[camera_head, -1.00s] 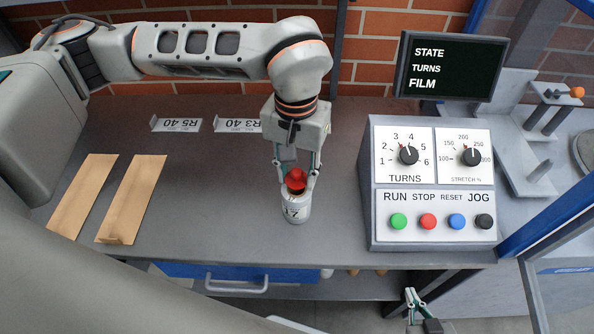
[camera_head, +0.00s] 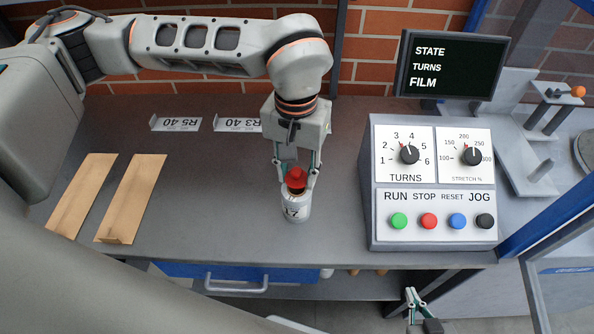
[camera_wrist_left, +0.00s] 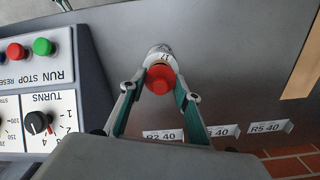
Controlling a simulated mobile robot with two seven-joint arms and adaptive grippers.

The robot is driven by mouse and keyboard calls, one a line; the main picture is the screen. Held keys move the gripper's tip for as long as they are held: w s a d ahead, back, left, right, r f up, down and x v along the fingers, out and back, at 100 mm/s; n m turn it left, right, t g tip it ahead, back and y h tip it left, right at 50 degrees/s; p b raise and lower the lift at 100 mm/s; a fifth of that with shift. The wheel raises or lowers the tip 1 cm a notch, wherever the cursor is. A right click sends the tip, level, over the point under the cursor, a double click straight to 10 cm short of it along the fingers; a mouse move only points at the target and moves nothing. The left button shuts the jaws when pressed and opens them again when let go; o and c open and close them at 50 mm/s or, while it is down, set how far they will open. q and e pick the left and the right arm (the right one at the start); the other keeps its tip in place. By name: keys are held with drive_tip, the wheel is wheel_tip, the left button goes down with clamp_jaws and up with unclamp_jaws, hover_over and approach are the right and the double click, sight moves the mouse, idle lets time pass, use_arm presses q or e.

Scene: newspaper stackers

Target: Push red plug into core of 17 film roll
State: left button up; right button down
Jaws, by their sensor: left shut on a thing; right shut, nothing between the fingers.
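The red plug (camera_head: 296,178) is held by my left gripper (camera_head: 297,183), whose fingers are shut on it. It sits at the top of the white film roll marked 17 (camera_head: 296,210), which stands upright on the table. In the left wrist view the red plug (camera_wrist_left: 160,80) lies between the fingertips and covers part of the roll (camera_wrist_left: 160,53) behind it. How deep the plug sits in the core is hidden. My right gripper (camera_head: 418,303) is shut and empty, low in front of the table's edge.
A control box (camera_head: 432,190) with knobs and coloured buttons stands right of the roll, below a screen (camera_head: 450,65). Two tan boards (camera_head: 133,200) lie at left. Label stands (camera_head: 176,124) are at the back. The table between boards and roll is clear.

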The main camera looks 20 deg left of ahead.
sight(297, 170)
use_arm(q)
drive_tip(key=shift+f+b, duration=0.75)
drive_tip(key=shift+f, duration=0.25)
idle(0.8)
drive_tip(key=o, duration=0.9)
drive_tip(key=shift+c, duration=0.2)
drive_tip(key=shift+r, duration=0.1)
wheel_tip(297, 170, up, 12)
drive_tip(key=shift+f, duration=0.1)
idle(0.5)
